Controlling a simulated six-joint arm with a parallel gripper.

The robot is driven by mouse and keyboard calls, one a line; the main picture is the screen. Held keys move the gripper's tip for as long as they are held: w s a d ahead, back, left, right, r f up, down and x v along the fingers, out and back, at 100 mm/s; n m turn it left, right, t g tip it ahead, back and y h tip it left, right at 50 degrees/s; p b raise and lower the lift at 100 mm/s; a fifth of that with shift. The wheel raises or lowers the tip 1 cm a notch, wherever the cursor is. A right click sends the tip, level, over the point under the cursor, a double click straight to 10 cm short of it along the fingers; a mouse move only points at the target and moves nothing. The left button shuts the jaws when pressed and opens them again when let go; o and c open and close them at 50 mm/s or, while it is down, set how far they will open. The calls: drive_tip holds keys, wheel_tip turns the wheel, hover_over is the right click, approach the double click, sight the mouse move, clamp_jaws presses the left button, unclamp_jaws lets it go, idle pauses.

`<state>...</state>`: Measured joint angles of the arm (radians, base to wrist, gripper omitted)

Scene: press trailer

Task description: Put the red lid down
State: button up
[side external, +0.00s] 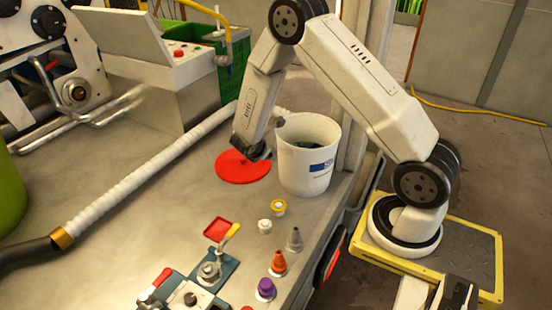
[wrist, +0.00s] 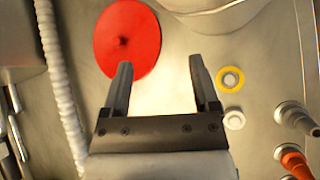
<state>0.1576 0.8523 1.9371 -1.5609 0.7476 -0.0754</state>
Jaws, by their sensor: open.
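The red lid (side external: 243,168) is a flat round disc lying on the metal bench, left of the white bucket. In the wrist view the red lid (wrist: 127,38) shows a small dark knob near its middle. My gripper (side external: 252,152) is over the lid's far edge in the side view. In the wrist view my gripper (wrist: 158,75) has its two fingers apart with nothing between them. The left fingertip overlaps the lid's lower edge in that view; I cannot tell whether it touches. The white bucket (side external: 306,165) stands open, with dark contents inside.
A ribbed white hose (side external: 140,178) runs along the bench to the left. A yellow-ringed cap (side external: 278,207), a white cap (side external: 264,227), a grey cone (side external: 294,239), an orange cone (side external: 278,262) and a purple knob (side external: 265,288) stand nearer the front.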

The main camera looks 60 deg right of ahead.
drive_tip(key=s+a+r+m+y, duration=0.4)
drive_tip(key=s+a+r+m, duration=0.2)
drive_tip(key=a, duration=0.3)
drive_tip(key=s+a+r+m+y, duration=0.5)
drive_tip(key=s+a+r+m, duration=0.1)
drive_tip(key=s+a+m, duration=0.2)
drive_tip(key=shift+a+m+t, duration=0.4)
drive_tip(key=shift+a+m, duration=0.3)
drive_tip(key=shift+a, duration=0.25)
